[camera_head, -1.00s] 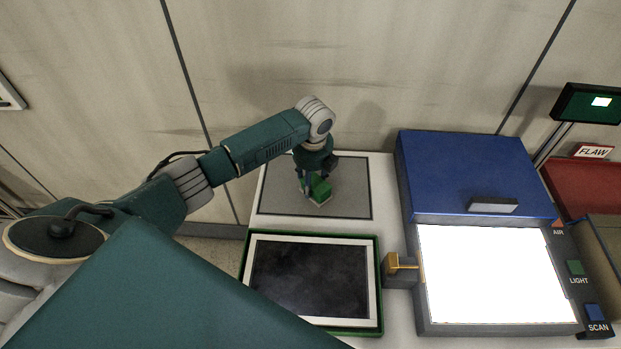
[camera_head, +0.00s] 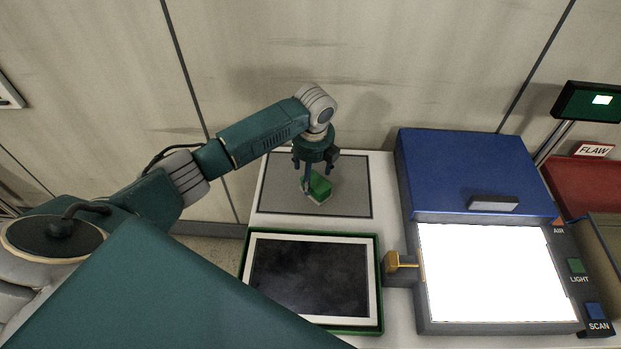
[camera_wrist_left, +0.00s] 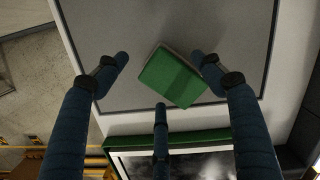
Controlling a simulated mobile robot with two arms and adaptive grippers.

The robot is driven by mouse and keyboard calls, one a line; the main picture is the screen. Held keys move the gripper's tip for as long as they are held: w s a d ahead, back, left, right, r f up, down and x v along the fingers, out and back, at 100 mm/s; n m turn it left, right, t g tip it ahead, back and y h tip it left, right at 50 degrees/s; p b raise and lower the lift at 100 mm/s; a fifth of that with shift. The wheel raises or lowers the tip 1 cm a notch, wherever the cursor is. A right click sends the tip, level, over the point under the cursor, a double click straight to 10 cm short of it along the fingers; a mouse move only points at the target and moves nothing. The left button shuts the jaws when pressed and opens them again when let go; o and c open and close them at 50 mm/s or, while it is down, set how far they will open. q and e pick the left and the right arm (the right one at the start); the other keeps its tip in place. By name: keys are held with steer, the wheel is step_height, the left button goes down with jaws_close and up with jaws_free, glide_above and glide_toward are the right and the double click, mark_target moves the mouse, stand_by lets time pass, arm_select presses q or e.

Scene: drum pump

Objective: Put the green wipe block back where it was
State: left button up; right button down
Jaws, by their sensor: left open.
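The green wipe block (camera_head: 319,187) rests on the grey mat (camera_head: 350,196) at the back of the table, turned at an angle. A pale layer shows under its green top. My left gripper (camera_head: 308,182) is directly above it, pointing down. In the left wrist view the block (camera_wrist_left: 172,77) lies between the spread fingers of the open left gripper (camera_wrist_left: 160,75), nearer the right-hand finger. Whether that finger touches it I cannot tell. My right gripper is not in view.
A green-edged tray (camera_head: 381,290) holding a white-framed dark panel is in front of the mat. To the right stands a blue-lidded scanner (camera_head: 470,170) with a lit white bed, a brass-coloured latch (camera_head: 398,263) on its left side. A red bin (camera_head: 590,190) is at the far right.

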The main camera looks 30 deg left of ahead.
mark_target(312, 182)
arm_select(q)
step_height(312, 182, up, 9)
steer(key=b, duration=0.1)
steer(key=shift+s+d, duration=0.45)
steer(key=shift+a, duration=0.1)
stand_by(1.2)
